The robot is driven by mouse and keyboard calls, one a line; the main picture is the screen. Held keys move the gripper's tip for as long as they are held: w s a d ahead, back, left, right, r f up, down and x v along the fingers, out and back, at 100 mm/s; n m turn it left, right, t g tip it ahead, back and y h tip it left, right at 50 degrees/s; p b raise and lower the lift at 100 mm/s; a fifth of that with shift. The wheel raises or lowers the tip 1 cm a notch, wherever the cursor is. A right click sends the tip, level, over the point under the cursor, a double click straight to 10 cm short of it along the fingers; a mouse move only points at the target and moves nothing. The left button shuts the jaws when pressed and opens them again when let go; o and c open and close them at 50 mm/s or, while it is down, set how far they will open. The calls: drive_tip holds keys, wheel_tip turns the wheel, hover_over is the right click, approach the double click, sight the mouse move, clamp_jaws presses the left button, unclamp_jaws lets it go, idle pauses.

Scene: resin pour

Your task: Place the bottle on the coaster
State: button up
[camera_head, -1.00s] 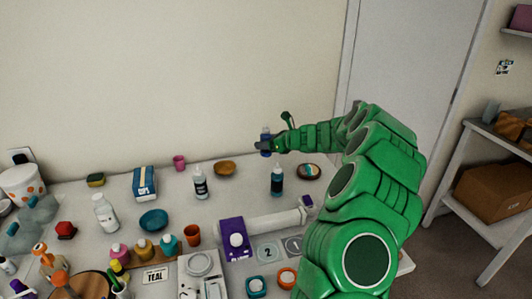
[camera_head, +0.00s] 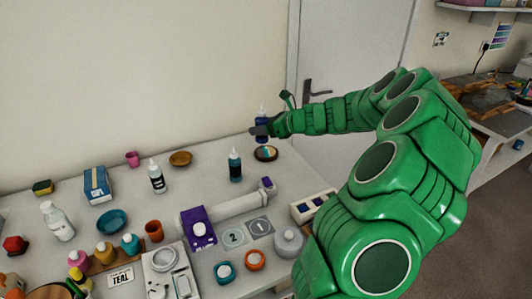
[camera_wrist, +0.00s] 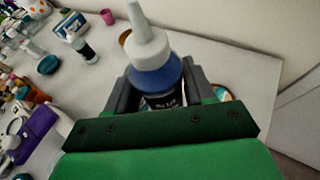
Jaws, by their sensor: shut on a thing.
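My gripper (camera_head: 259,131) is shut on a blue bottle (camera_head: 262,123) with a white nozzle cap. The bottle is upright between the two fingers in the wrist view (camera_wrist: 154,76); its lower part is hidden by my gripper. The coaster (camera_head: 266,154) is a round dark disc with a multicoloured top at the back right of the table. In the head view the bottle appears just above and behind the coaster; I cannot tell the exact gap. In the wrist view part of the coaster (camera_wrist: 223,94) shows beside the right finger.
A dark teal bottle (camera_head: 235,167) stands left of the coaster. A wooden bowl (camera_head: 181,159) and a black-labelled bottle (camera_head: 157,179) are further left. A white roll (camera_head: 238,205) lies in front. The table's back right edge is close to the coaster.

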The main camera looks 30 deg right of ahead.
drive_tip(key=s+d+r, duration=0.1)
drive_tip(key=s+d, duration=0.1)
drive_tip(key=s, duration=0.3)
hover_over(266, 152)
drive_tip(key=shift+s+f, duration=0.2)
drive_tip(key=shift+f, duration=4.35)
drive_tip(key=shift+w+f, duration=0.25)
drive_tip(key=shift+f, duration=1.6)
drive_tip(key=shift+f, duration=0.1)
drive_tip(key=o, duration=1.2)
